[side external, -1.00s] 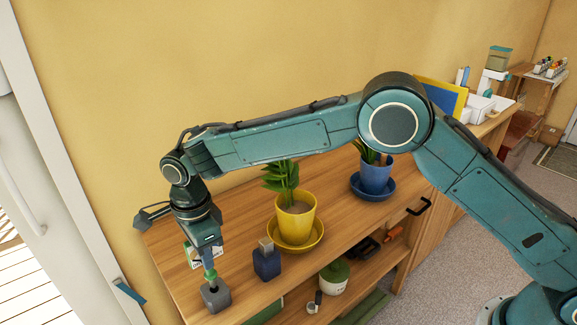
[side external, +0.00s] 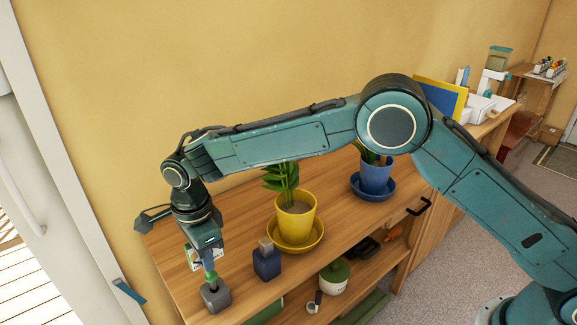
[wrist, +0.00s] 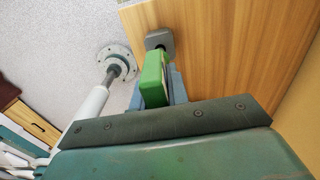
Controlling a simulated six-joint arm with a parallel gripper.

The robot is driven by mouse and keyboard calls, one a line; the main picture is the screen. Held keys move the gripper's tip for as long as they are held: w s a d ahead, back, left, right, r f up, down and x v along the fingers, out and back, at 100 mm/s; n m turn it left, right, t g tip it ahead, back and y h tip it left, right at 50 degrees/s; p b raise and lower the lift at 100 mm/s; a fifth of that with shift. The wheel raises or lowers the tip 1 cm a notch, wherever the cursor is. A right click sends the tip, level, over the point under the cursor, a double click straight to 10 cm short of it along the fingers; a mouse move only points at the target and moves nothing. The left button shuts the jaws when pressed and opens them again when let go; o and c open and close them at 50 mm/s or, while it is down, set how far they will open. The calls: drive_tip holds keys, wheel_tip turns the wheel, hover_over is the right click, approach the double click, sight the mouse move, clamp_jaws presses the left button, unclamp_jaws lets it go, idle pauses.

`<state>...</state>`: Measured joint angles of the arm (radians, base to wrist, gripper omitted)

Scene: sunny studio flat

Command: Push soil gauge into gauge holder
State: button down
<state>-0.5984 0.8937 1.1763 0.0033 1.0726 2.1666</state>
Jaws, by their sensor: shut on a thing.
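The soil gauge has a green head, seen in the side view (side external: 211,275) and in the wrist view (wrist: 152,80). My gripper (side external: 210,268) is shut on it, pointing down near the table's left end; a blue-grey finger shows beside the green head in the wrist view (wrist: 176,85). The gauge holder (side external: 216,298) is a small dark grey block with a dark hole in its top, directly below the gauge; it also shows in the wrist view (wrist: 160,40). The gauge's lower end is at the hole, but I cannot tell how deep it sits.
A dark blue bottle (side external: 267,264) stands right of the holder. A yellow pot on a yellow saucer (side external: 318,238) and a blue pot (side external: 374,179) stand farther right. A white-and-green packet (side external: 190,257) is close behind my gripper. Bare wood (side external: 245,226) lies between packet and yellow pot.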

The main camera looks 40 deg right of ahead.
sight(209, 276)
drive_tip(key=shift+f, duration=2.45)
idle(3.6)
drive_tip(key=c, duration=1.3)
unclamp_jaws()
drive_tip(key=o, duration=0.5)
drive_tip(key=shift+r, duration=0.15)
drive_tip(key=shift+r, duration=0.15)
